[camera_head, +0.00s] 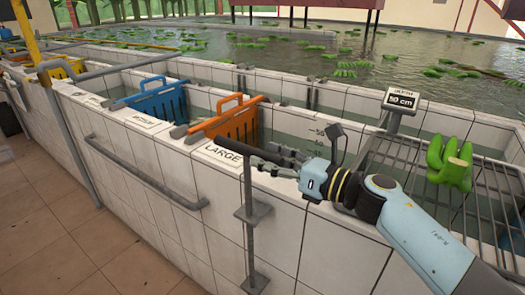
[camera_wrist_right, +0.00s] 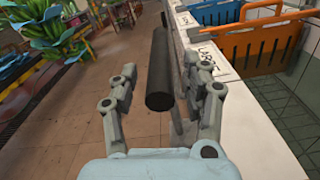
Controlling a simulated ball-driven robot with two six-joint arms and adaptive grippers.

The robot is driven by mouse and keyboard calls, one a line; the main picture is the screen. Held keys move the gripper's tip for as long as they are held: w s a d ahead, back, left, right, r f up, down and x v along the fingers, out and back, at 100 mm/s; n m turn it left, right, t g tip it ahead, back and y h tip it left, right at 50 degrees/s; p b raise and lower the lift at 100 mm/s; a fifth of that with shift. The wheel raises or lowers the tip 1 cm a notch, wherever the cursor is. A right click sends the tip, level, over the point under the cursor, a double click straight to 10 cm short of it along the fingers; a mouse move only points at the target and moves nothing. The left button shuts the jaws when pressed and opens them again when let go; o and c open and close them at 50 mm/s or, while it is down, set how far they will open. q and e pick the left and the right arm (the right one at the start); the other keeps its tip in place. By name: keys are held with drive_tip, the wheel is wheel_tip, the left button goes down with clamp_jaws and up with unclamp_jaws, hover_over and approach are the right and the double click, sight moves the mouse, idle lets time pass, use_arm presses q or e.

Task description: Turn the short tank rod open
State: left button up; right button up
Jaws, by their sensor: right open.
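The short tank rod (camera_head: 248,215) is a grey upright rod on brackets against the white tiled tank wall. A black bar, seemingly its handle, lies near the rod's top beside my right gripper (camera_head: 280,162). In the right wrist view the black bar (camera_wrist_right: 159,75) runs between the two spread fingers of my right gripper (camera_wrist_right: 157,82), with gaps visible at both sides. I cannot tell whether any finger touches the bar. My left gripper is not in view.
An orange crate (camera_head: 226,122) and a blue crate (camera_head: 158,101) sit in tank bays, with a "LARGE" label (camera_head: 222,153) near the rod. A wire rack (camera_head: 410,165) holding green bananas (camera_head: 449,163) stands at right. A grey rail (camera_head: 145,176) runs along the wall. The tiled floor at left is clear.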

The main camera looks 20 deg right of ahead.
drive_tip(key=shift+x, duration=0.95)
drive_tip(key=shift+c, duration=0.4)
clamp_jaws()
